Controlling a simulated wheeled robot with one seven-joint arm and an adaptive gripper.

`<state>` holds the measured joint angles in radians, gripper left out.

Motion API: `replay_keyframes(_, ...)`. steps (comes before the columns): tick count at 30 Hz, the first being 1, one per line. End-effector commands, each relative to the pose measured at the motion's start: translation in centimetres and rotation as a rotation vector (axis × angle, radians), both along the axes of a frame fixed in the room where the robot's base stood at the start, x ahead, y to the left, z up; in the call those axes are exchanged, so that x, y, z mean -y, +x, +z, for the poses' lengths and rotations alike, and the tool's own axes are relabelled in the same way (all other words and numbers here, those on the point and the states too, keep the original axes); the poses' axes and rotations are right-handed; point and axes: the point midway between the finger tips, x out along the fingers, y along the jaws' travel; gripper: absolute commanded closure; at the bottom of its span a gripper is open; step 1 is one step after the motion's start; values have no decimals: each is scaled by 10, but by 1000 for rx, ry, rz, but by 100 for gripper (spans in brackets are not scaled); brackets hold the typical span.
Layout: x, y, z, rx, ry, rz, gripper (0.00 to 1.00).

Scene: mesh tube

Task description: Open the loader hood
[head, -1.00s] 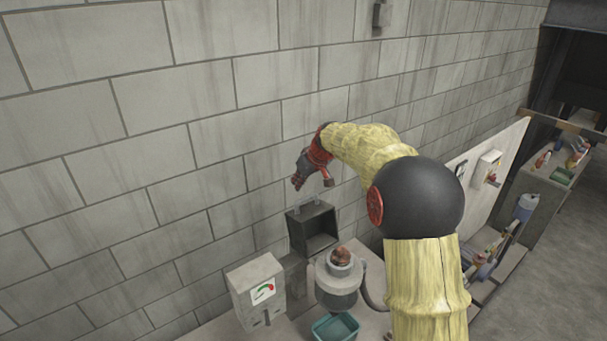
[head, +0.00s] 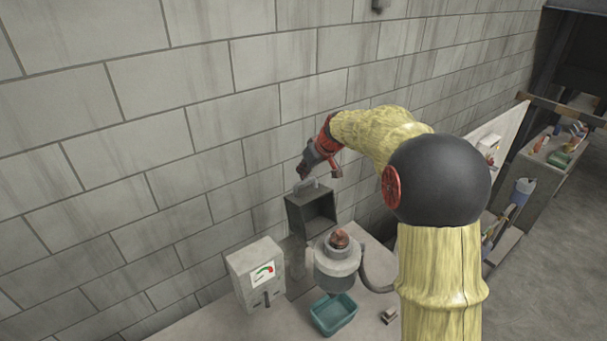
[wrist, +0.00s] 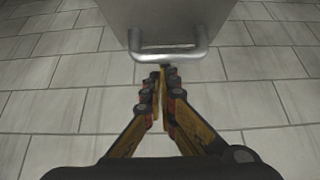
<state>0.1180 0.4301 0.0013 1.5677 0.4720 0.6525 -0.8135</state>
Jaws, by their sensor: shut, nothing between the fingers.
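The loader hood (head: 311,211) is a dark grey box with a hollow front, standing against the block wall. A pale bar handle (head: 304,187) is on its top edge. In the wrist view the handle (wrist: 168,54) is a metal bar fixed to a grey panel (wrist: 172,14). My gripper (head: 303,173) is just above the hood at its handle. In the wrist view my gripper (wrist: 160,74) is shut with its fingertips together, right at the bar. Nothing shows between the fingers. I cannot tell whether they touch the bar.
Below the hood stand a round grey machine (head: 334,262) with reddish-brown contents, a grey gauge box (head: 256,275) and a teal tray (head: 334,313). The block wall (head: 100,150) is close behind. A bench with bottles and tools (head: 555,150) is at the far right.

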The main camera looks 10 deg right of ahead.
Motion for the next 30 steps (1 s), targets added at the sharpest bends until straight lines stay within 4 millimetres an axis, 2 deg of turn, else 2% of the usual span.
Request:
replay_keyframes(3, 3, -4, -3, 24, 10, -1, 100)
replay_keyframes(30, 16, -38, 12, 185, 79, 0, 100)
